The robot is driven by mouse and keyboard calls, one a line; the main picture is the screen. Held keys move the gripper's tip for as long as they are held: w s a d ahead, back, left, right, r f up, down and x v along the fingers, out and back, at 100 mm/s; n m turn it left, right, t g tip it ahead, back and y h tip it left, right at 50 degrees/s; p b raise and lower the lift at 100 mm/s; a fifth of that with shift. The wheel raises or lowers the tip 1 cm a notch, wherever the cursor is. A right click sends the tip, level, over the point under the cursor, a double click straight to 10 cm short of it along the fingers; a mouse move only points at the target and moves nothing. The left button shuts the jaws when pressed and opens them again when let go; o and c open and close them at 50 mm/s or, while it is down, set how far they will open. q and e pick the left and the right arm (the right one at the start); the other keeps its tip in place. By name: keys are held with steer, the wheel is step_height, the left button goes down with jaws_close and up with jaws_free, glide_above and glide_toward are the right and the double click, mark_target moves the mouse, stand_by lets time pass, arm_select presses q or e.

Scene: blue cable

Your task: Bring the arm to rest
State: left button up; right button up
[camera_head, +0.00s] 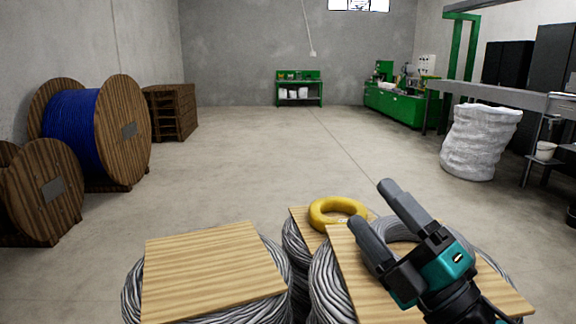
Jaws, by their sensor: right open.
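My right gripper (380,213) is in the lower right of the head view, with its two grey fingers apart and nothing between them. It is above a wooden board on the right-hand cable coil, pointing up and left in the picture. A blue cable (72,122) is wound on a large wooden spool (122,130) at the left, far from the gripper. My left gripper is not in view.
A yellow ring-shaped coil (325,222) lies on a board just beyond the gripper. Grey cable coils (328,290) carry wooden boards (212,275). A white wrapped bundle (478,145) stands at right, a green bench (300,84) at the back. The middle floor is clear.

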steer(key=s+d+f+m+g+h, duration=0.25)
steer(key=d+f+m+h, duration=0.25)
steer(key=f+m+h, duration=0.4)
steer(key=s+d+f+m+g+h, duration=0.1)
steer(key=d+f+m+g+h, duration=0.35)
steer(key=f+m, duration=0.65)
steer(key=s+f+m+g, duration=0.2)
steer(key=s+f+g, duration=0.3)
steer(key=s, duration=0.4)
steer(key=s+f+m+g, duration=0.1)
steer(key=s+f+g, duration=0.3)
steer(key=s+f, duration=0.45)
arm_select(q)
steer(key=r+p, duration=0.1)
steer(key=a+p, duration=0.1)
steer(key=p, duration=0.1)
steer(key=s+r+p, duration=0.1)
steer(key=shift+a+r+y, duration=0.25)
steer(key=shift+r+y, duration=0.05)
arm_select(e)
steer(key=w+a+f+t+y, duration=0.1)
steer(key=w+a+f+t, duration=0.2)
steer(key=w+t, duration=0.4)
steer(key=shift+w+a+f+n+t, duration=0.3)
steer(key=shift+w+a+f+n, duration=0.05)
steer(key=shift+w+f+n, duration=0.05)
steer(key=shift+y, duration=0.25)
steer(key=shift+c, duration=0.3)
